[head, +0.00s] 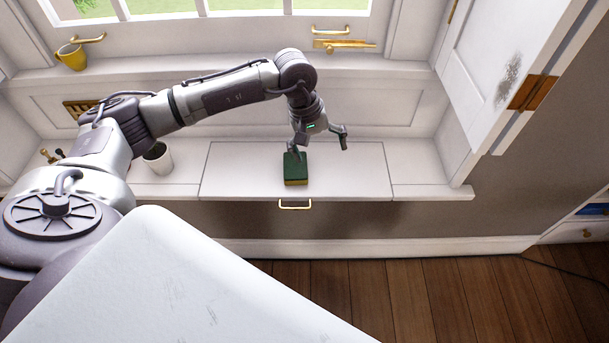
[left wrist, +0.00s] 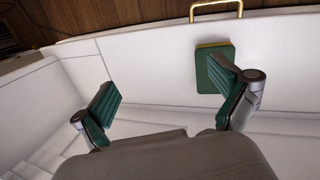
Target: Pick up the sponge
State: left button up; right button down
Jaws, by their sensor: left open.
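The sponge (head: 296,174), dark green on top with a yellow side, lies on the white window-seat ledge (head: 345,180) close to its front edge. My left gripper (head: 319,152) is open above the ledge, just behind the sponge. One finger overlaps the sponge's back edge in the head view; the other is off to its right. In the left wrist view the sponge (left wrist: 211,66) lies beyond the right finger, which hides part of it. The space between the fingers of the left gripper (left wrist: 165,92) is empty. I cannot tell whether the finger touches the sponge. My right gripper is not in view.
A brass handle (head: 295,207) sits on the ledge's front below the sponge. A white pot (head: 158,160) stands to the left. An open white shutter (head: 505,60) hangs at the right. The ledge right of the sponge is clear.

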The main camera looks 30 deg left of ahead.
pick_arm(q)
jog(key=a+m+y, duration=0.1)
jog(key=a+y, duration=0.3)
jog(key=a, duration=0.4)
jog(key=b, duration=0.2)
send_over(295, 164)
jog(key=f, duration=0.6)
jog(key=shift+s+f, duration=0.15)
jog(key=shift+s, duration=0.05)
jog(key=shift+w+f+b, duration=0.15)
jog(key=shift+f+b, duration=0.35)
jog(key=shift+f, duration=2.6)
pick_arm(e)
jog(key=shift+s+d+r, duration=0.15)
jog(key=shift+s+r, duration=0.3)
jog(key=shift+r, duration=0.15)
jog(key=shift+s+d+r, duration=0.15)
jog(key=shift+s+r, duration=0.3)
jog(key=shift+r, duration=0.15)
pick_arm(q)
jog(key=shift+r, duration=0.1)
jog(key=c, duration=0.8)
